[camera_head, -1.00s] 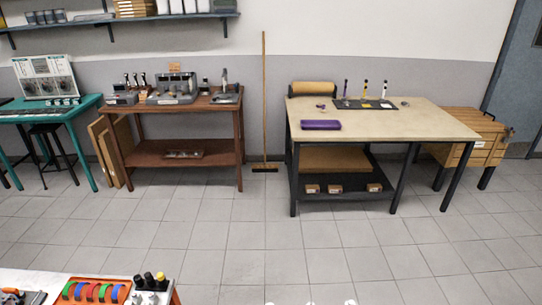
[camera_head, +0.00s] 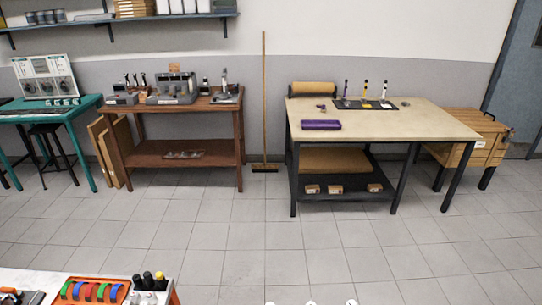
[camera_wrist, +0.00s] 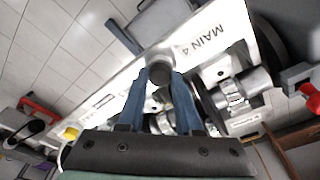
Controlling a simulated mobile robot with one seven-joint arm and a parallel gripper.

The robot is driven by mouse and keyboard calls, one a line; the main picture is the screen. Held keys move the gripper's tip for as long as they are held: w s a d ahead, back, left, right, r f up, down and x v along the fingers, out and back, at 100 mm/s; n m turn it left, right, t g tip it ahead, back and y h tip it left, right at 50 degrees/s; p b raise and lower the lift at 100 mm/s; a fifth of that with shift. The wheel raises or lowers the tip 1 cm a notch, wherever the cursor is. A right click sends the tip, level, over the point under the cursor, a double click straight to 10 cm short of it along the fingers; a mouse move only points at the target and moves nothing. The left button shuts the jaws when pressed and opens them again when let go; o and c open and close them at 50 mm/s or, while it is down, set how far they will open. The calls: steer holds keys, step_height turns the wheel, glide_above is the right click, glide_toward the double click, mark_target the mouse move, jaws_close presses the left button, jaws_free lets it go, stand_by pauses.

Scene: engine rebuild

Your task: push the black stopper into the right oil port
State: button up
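In the wrist view my gripper (camera_wrist: 161,78) has two blue fingers angled in toward each other. Their tips press on the sides of a small dark round piece, which looks like the black stopper (camera_wrist: 160,74). The stopper is in front of a grey round boss (camera_wrist: 157,57) on the pale engine bar marked "MAIN 4" (camera_wrist: 200,40). I cannot tell whether this boss is the right oil port, or how deep the stopper sits in it. The fingers and stopper hide the opening. The engine and my gripper do not show in the head view.
Crankshaft parts (camera_wrist: 236,92) and a red-tipped part (camera_wrist: 309,96) are close on the right in the wrist view. A red part (camera_wrist: 40,112) and a yellow cap (camera_wrist: 71,133) are at left. In the head view, a tray of coloured rings (camera_head: 66,302) is bottom left; open floor lies beyond.

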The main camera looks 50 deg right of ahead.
steer(key=shift+o, duration=0.7)
steer(key=shift+r, duration=0.1)
steer(key=shift+r+p, duration=1.4)
steer(key=shift+p, duration=0.2)
steer(key=o, duration=0.6)
steer(key=shift+c, duration=0.2)
